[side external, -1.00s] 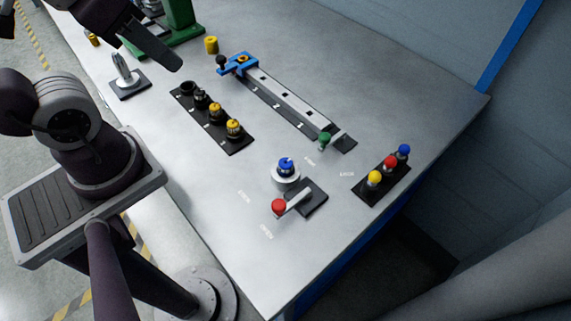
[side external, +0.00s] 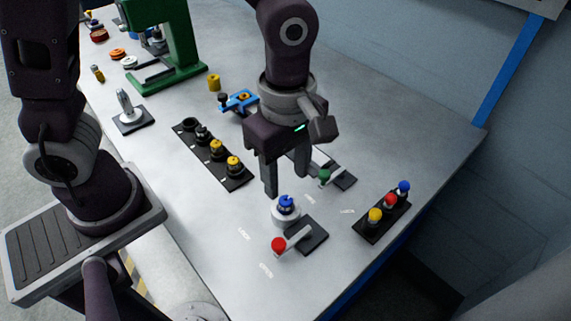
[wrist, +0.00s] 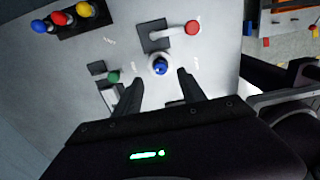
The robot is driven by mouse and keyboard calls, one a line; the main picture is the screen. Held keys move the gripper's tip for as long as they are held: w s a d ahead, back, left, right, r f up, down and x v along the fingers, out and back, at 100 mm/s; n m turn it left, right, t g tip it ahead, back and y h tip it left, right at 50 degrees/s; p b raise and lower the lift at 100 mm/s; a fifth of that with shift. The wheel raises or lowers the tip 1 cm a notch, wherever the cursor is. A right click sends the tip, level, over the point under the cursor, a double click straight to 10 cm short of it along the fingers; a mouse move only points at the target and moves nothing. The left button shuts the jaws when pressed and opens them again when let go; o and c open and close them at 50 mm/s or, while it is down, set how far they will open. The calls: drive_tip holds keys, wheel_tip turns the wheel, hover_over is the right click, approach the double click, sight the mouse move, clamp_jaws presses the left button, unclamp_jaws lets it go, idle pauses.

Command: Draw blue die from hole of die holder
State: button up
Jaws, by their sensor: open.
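The blue die (side external: 286,202) sits upright in the hole of the round white die holder (side external: 286,217), near the front of the table. In the wrist view the blue die (wrist: 160,67) and the holder's pale rim (wrist: 151,62) show just beyond and between my fingertips. My gripper (side external: 286,183) is open and empty, pointing down above and slightly behind the holder. In the wrist view my gripper (wrist: 160,76) has its two fingers spread on either side of the die's line, apart from it.
A lever with a red knob (side external: 278,245) on a dark base stands right beside the holder. A dark rack with yellow, red and blue knobs (side external: 390,212) is to the right. A rack of dies (side external: 211,150), a blue clamp (side external: 239,100) and a green press (side external: 165,45) stand behind.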

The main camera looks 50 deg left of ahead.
sight(286, 200)
wheel_tip(286, 200, down, 6)
drive_tip(key=shift+r, duration=0.1)
clamp_jaws()
